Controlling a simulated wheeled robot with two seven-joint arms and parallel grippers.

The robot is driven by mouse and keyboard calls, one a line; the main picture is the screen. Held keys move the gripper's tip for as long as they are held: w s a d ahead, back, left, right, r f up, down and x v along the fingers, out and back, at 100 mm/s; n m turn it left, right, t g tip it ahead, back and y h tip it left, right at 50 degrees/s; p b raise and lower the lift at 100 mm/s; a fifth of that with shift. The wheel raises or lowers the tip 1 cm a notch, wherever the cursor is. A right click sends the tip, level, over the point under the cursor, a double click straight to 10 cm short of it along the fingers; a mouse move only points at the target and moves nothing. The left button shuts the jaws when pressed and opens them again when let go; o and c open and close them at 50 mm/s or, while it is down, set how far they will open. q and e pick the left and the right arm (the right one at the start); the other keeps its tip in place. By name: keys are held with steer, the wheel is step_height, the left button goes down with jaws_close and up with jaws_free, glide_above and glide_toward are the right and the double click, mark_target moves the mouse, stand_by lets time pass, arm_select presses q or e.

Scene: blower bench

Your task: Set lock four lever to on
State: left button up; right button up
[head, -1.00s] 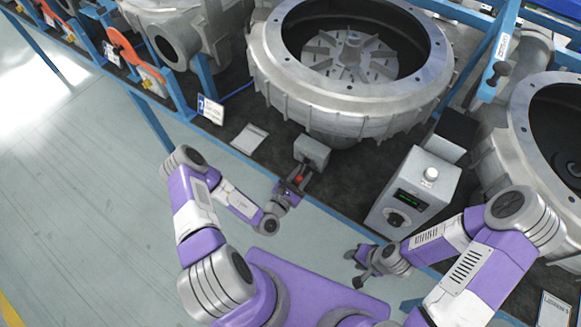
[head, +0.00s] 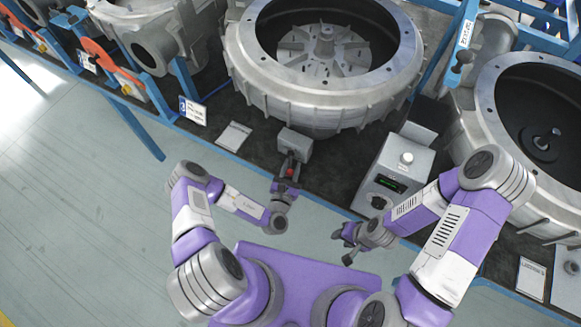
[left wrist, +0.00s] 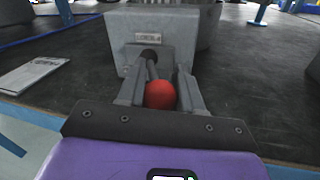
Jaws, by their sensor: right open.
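A grey lock box (head: 295,143) sits at the bench's front edge below the middle blower housing. A lever with a red ball knob (left wrist: 160,95) sticks out of its front toward me; the knob also shows in the head view (head: 290,172). The box's small label (left wrist: 148,36) is too blurred to read. My left gripper (left wrist: 160,88) has one finger on each side of the knob and shaft, its tips near the box face. I cannot tell whether the fingers press on the knob. My right gripper (head: 345,243) is open and empty in front of the bench.
A grey control box (head: 393,170) with a knob and green display stands to the right of the lock box. A flat card (head: 234,135) lies to its left. Large blower housings (head: 325,75) stand behind. Open floor is on the left.

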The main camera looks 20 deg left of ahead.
arm_select(q)
steer(key=o, duration=0.4)
steer(key=shift+d, duration=0.1)
steer(key=s, duration=0.7)
steer(key=shift+s+p, duration=0.3)
steer(key=shift+p, duration=0.05)
